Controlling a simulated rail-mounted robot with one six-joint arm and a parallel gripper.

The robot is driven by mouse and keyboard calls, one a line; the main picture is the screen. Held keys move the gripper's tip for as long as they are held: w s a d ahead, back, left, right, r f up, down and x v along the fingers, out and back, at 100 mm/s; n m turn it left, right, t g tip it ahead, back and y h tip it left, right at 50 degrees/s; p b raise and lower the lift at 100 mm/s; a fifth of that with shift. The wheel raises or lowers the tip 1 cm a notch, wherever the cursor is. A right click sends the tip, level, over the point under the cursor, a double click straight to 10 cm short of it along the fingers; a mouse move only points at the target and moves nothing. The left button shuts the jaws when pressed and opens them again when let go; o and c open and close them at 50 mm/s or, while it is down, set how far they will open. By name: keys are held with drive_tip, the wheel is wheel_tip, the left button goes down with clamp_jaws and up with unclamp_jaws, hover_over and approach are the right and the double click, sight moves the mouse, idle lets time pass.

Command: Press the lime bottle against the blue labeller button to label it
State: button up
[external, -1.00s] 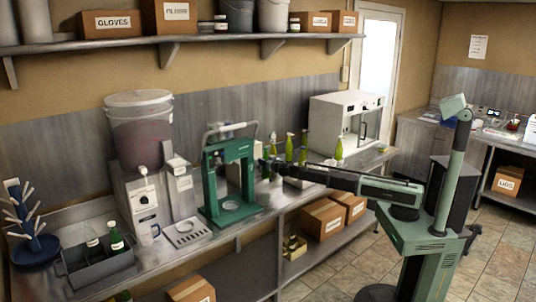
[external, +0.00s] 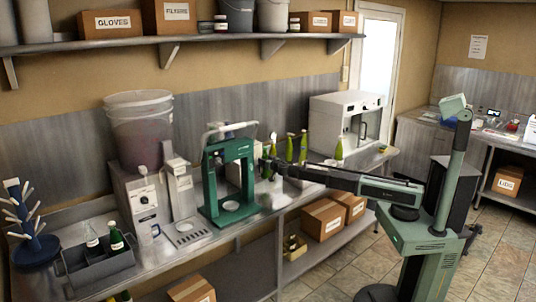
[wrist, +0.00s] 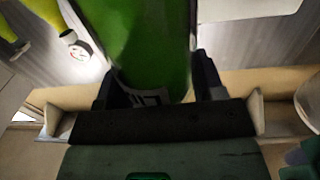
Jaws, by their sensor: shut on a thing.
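A green bottle (wrist: 145,40) fills the upper middle of the wrist view, between the two dark fingers of my gripper (wrist: 155,82). The gripper is shut on it, and a pale patch with dark marks shows low on the bottle. In the external view my gripper (external: 268,166) is at the end of the outstretched arm, over the bench just right of the green press; the held bottle is too small there to make out clearly. I cannot pick out the blue labeller button in either view.
A green press frame (external: 215,185) stands left of my gripper. Several lime bottles (external: 303,150) stand behind and to the right, before a white cabinet machine (external: 340,122). A grey crate (external: 95,268) with bottles is at the far left.

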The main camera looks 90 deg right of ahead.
drive_tip(key=shift+v, duration=2.3)
drive_tip(key=shift+s, duration=0.15)
drive_tip(key=s+a+r+p, duration=0.3)
drive_tip(key=s+a, duration=0.2)
drive_tip(key=a, duration=0.1)
drive_tip(key=shift+w+a, duration=0.1)
drive_tip(key=shift+a, duration=0.05)
